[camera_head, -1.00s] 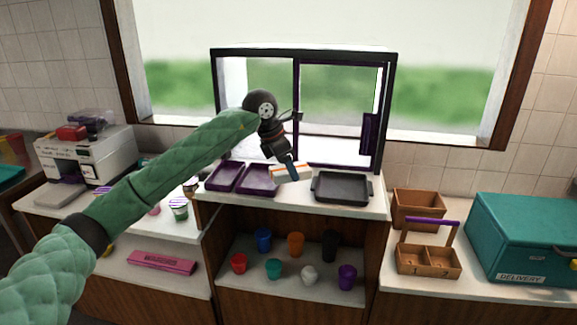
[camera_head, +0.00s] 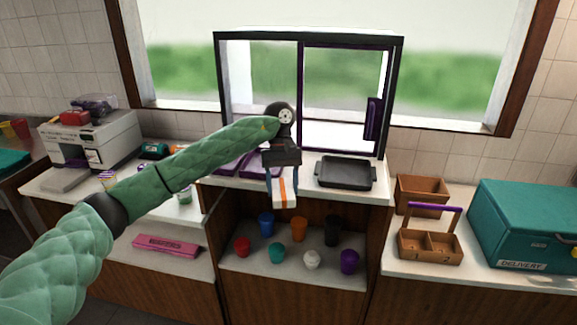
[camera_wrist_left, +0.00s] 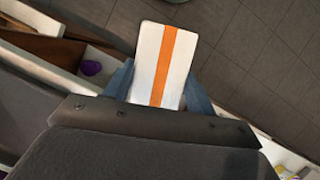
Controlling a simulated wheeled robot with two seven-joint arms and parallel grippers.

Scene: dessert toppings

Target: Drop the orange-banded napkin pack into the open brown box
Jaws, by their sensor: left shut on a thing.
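My left gripper (camera_head: 283,186) is shut on the napkin pack (camera_head: 284,194), which is white with an orange band. It holds the pack in front of the counter's front edge, above the shelf with cups. In the left wrist view the pack (camera_wrist_left: 160,68) sits between the two blue fingers of the gripper (camera_wrist_left: 160,85), with floor behind it. The open brown box (camera_head: 422,194) stands on the right counter, well to the right of the gripper, and I see no contents in it. My right gripper is not in view.
A brown two-part caddy with a purple handle (camera_head: 430,246) stands in front of the brown box. A teal delivery box (camera_head: 530,228) is to their right. A dark tray (camera_head: 345,173) lies on the middle counter. Several cups stand on the shelf below (camera_head: 290,272).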

